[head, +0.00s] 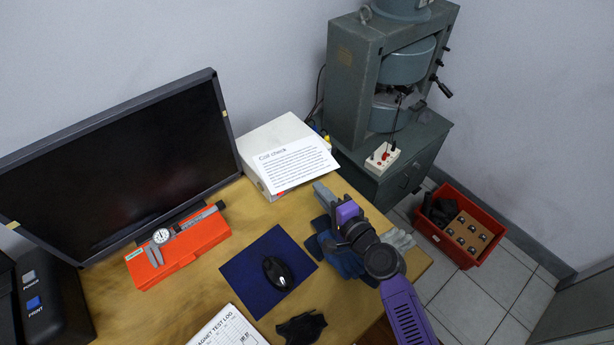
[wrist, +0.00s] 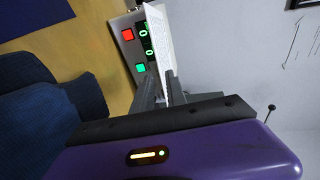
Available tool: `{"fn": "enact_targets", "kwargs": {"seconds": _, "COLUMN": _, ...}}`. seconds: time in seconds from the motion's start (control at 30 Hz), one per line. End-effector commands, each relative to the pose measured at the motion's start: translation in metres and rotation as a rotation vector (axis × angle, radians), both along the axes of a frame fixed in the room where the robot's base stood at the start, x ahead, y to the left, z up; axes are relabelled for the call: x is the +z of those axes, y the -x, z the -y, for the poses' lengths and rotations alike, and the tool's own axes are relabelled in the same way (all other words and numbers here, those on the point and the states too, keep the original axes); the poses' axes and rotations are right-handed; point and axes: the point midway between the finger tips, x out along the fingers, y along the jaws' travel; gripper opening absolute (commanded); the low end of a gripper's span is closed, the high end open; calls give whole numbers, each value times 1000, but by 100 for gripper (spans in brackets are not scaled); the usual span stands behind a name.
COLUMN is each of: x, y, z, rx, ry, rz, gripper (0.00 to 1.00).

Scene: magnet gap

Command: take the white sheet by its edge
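The white sheet (head: 295,163), headed "Coil check", lies on top of a pale box (head: 275,137) and juts past its front right side. In the wrist view the sheet (wrist: 160,40) shows as a narrow, slanted white strip. My gripper (head: 320,190) is just off the sheet's near right edge in the head view. In the wrist view the two grey fingers (wrist: 162,83) stand a little apart, with the sheet's edge at or between their tips. I cannot tell whether they touch it.
A monitor (head: 120,165), an orange case (head: 180,250) with a caliper, and a mouse (head: 277,272) on a blue mat (head: 245,290) are on the desk. Blue gloves (head: 345,262) lie below my gripper. A magnet (head: 385,75) on a cabinet and a red crate (head: 460,255) are to the right.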

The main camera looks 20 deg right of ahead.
Motion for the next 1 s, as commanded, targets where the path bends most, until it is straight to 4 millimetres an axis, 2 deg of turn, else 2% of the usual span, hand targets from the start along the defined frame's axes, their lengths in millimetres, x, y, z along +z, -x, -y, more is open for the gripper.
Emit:
{"fn": "enact_targets", "kwargs": {"seconds": 0.3, "x": -9, "y": -43, "z": -7, "rx": 0, "ry": 2, "rz": 1, "gripper": 17}}
{"fn": "enact_targets", "kwargs": {"seconds": 0.5, "x": -14, "y": -62, "z": -10, "rx": 0, "ry": 1, "rz": 1, "gripper": 17}}
{"fn": "enact_targets", "kwargs": {"seconds": 0.7, "x": -15, "y": -71, "z": -12, "rx": 0, "ry": 2, "rz": -1, "gripper": 17}}
{"fn": "enact_targets", "kwargs": {"seconds": 1.0, "x": -15, "y": -72, "z": -12, "rx": 0, "ry": 2, "rz": -1, "gripper": 17}}
